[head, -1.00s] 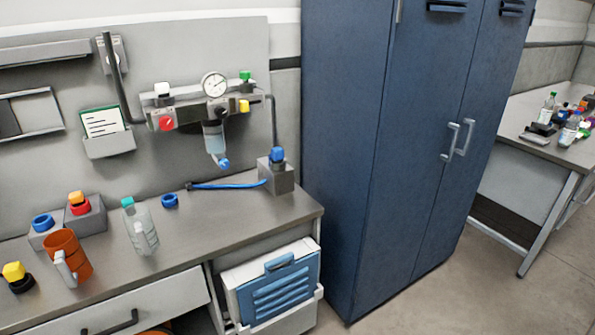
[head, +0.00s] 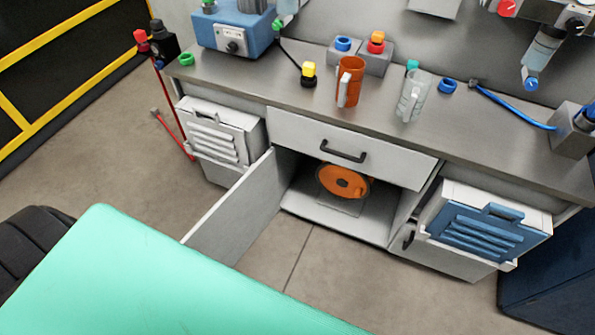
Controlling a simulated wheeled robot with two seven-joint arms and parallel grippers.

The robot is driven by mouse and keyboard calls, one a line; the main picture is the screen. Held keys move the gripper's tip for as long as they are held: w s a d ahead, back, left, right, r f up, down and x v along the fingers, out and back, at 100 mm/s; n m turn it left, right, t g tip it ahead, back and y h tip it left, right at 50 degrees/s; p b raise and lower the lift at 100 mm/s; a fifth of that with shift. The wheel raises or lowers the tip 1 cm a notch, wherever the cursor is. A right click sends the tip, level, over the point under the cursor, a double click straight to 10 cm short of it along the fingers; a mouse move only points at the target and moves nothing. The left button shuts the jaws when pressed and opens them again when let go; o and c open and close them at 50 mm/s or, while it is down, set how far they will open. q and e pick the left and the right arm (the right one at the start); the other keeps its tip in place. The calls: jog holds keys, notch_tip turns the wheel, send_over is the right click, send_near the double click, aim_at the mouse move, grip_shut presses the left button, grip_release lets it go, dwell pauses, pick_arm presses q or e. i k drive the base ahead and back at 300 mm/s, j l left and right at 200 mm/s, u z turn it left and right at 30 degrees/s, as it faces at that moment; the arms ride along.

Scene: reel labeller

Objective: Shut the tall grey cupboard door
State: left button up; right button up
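A pale grey cupboard door (head: 235,215) stands swung open under the workbench, hinged at the left side of the opening. Its lower end runs out of sight behind a teal surface at the bottom. The cupboard's inside (head: 350,222) is exposed, with an orange reel (head: 342,182) in it. The only tall cupboard showing now is dark blue (head: 560,270), cut off at the right edge; its doors are out of view. I see no tall grey cupboard. Neither of my grippers is in view.
Above the opening is a shut drawer (head: 340,148). A white louvred bin (head: 215,135) is left, a blue-fronted bin (head: 480,230) right. Floor (head: 285,255) before the cupboard is clear.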

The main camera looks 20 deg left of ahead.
aim_at(224, 234)
jog(key=u, duration=0.3)
jog(key=k+j, duration=0.1)
jog(key=j, duration=0.25)
jog(key=j+z, duration=0.15)
jog(key=j, duration=0.25)
jog(key=k+j+z, duration=0.15)
jog(key=j, duration=0.25)
jog(key=j+z, duration=0.15)
jog(key=j, duration=0.25)
jog(key=k+j+z, duration=0.15)
jog(key=j, duration=0.25)
jog(key=k+j+z, duration=0.15)
jog(key=j, duration=0.2)
jog(key=k+j+z, duration=0.15)
jog(key=j, duration=0.25)
jog(key=j+z, duration=0.15)
jog(key=j, duration=0.35)
jog(key=k+j+z, duration=0.1)
jog(key=j, duration=0.4)
jog(key=k+j+z, duration=0.15)
jog(key=j, duration=0.35)
jog(key=k, duration=0.3)
